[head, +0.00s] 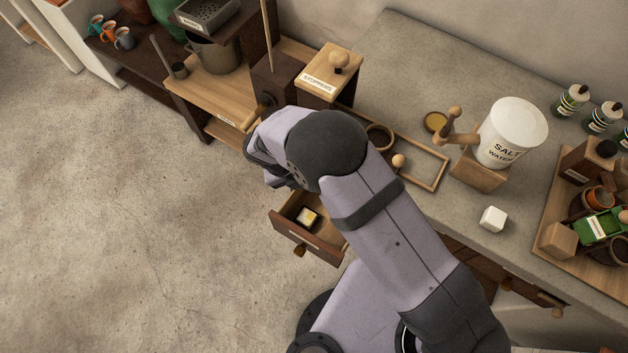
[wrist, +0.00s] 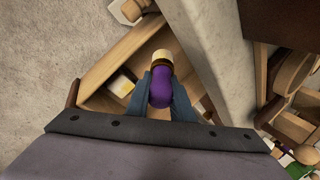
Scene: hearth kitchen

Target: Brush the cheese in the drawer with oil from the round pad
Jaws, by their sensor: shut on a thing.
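The drawer (head: 303,243) is pulled open in the head view. Inside it lies the cheese (head: 308,216), a small pale yellow block in a light holder; it also shows in the wrist view (wrist: 122,86). My gripper (wrist: 161,88) is shut on a brush (wrist: 161,92) with a purple handle, a brown band and a cream end. The brush hangs over the drawer, to the right of the cheese in the wrist view, apparently apart from it. In the head view my arm hides the brush. The round pad (head: 435,121), a golden disc, lies on the counter behind my arm.
A wooden tray (head: 432,184) with a dark round dish sits beside my arm. A salt water bucket (head: 511,132) stands on a wooden block to the right. A white cube (head: 493,219) lies on the counter. The floor left of the drawer is clear.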

